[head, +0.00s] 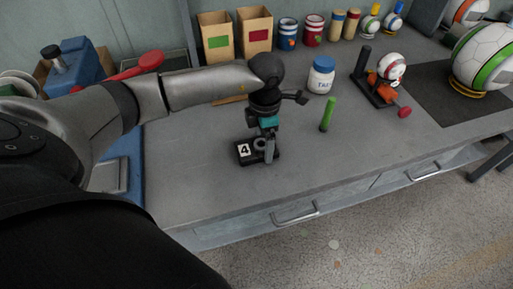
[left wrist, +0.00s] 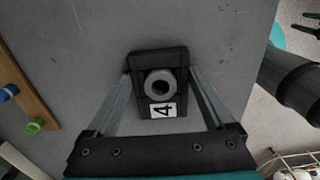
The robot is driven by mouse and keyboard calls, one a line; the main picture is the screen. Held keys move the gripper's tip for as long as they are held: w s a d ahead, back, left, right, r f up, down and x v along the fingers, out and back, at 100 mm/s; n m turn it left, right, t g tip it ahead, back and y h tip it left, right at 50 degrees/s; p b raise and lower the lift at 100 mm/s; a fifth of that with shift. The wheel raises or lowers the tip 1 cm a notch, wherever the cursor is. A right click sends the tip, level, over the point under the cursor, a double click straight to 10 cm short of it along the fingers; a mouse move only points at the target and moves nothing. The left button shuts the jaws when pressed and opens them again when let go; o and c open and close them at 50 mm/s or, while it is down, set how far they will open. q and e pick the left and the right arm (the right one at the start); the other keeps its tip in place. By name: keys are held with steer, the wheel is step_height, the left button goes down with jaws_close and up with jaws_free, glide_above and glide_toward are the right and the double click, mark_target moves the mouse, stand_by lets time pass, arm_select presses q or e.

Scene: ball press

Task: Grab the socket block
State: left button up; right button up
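The socket block (head: 244,155) is a small black block with a grey ring-shaped socket and a white label reading 4. It lies on the grey workbench near the front edge. My left gripper (head: 265,148) points down over it. In the left wrist view the socket block (left wrist: 144,63) sits between the two fingers of my left gripper (left wrist: 160,76), one on each side. The fingers stand wide apart; whether they touch its sides is hard to see. My right gripper is not in view.
A green peg (head: 327,114) stands right of the block, with a white jar (head: 321,76) behind it. A black and orange press (head: 378,88) stands further right near a ball (head: 482,58). Cardboard bins (head: 215,42) line the back. The bench front is clear.

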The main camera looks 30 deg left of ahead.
arm_select(q)
steer(key=c, duration=0.7)
steer(key=shift+r, duration=0.15)
